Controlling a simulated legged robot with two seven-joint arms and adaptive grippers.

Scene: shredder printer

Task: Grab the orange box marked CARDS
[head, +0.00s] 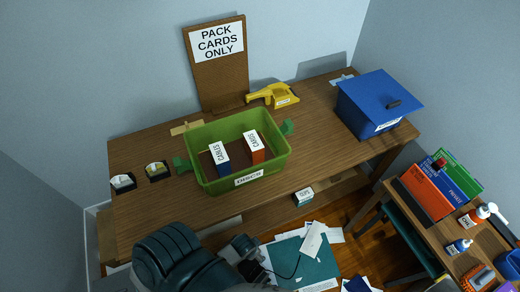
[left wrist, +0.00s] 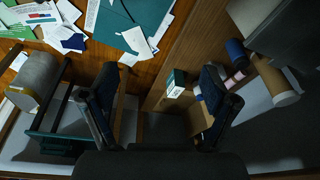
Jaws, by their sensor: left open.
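The orange box (head: 258,156) has a white top label that reads CARDS. It stands inside the right part of a green bin (head: 197,172) labelled DISCS on the wooden table (head: 135,215). A blue box (head: 222,168) labelled CABLES stands to its left in the same bin, with a gap between them. My left gripper (head: 250,258) is in front of the table, below and clear of the bin. In the left wrist view it is open (left wrist: 160,78) and empty; neither the bin nor the orange box shows there. My right gripper is not in view.
A board (head: 217,80) reading PACK CARDS ONLY, a yellow tape dispenser (head: 275,96) and a blue lidded box (head: 372,115) stand behind and right of the bin. A small teal box (head: 303,197) sits on the lower shelf. Papers (head: 315,240) litter the floor.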

